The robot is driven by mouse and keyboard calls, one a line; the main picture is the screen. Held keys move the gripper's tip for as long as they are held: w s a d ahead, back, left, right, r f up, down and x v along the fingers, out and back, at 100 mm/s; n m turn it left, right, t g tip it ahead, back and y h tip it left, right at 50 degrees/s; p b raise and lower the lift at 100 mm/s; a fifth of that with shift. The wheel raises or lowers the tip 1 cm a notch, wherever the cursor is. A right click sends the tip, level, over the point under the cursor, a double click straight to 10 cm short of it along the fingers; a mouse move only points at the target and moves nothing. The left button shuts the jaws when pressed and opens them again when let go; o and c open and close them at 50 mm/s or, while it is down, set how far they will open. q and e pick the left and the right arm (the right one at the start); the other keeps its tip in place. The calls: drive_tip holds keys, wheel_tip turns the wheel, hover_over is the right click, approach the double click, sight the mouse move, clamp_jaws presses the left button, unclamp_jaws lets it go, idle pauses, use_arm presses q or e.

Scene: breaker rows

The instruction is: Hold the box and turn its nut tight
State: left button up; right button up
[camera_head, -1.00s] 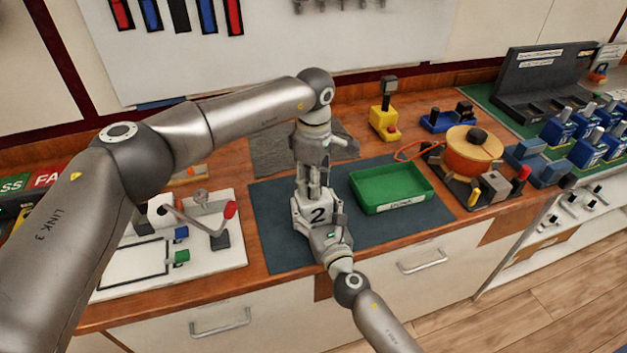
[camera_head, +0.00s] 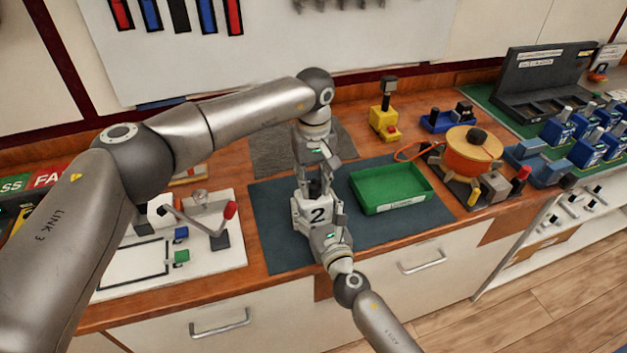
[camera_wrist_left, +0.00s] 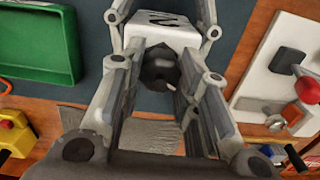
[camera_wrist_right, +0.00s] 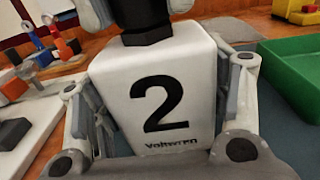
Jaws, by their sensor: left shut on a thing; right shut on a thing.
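The white box (camera_head: 318,213) with a black number 2 on its front stands upright over the dark mat. A black nut (camera_wrist_right: 146,22) sits on top of it. My right gripper (camera_head: 320,222) is shut on the box from the front, one finger along each side; in the right wrist view the box (camera_wrist_right: 155,95) fills the space between the fingers. My left gripper (camera_head: 314,186) comes down from above and is shut on the nut. In the left wrist view the dark nut (camera_wrist_left: 158,70) lies between its fingers, partly hidden by them.
A green tray (camera_head: 392,187) stands on the mat (camera_head: 282,250) right of the box. A white board with a red-knobbed lever (camera_head: 230,210) lies to the left. An orange round device (camera_head: 472,150) and blue breakers (camera_head: 560,128) stand farther right.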

sight(314, 182)
use_arm(q)
drive_tip(key=shift+w+m, duration=0.1)
drive_tip(key=shift+m, duration=0.5)
use_arm(e)
drive_tip(key=shift+f, duration=0.1)
use_arm(q)
drive_tip(key=shift+m, duration=0.3)
drive_tip(key=o, duration=1)
drive_tip(key=shift+o, duration=0.2)
wheel_tip(314, 182, up, 12)
use_arm(e)
drive_tip(key=o, duration=1.4)
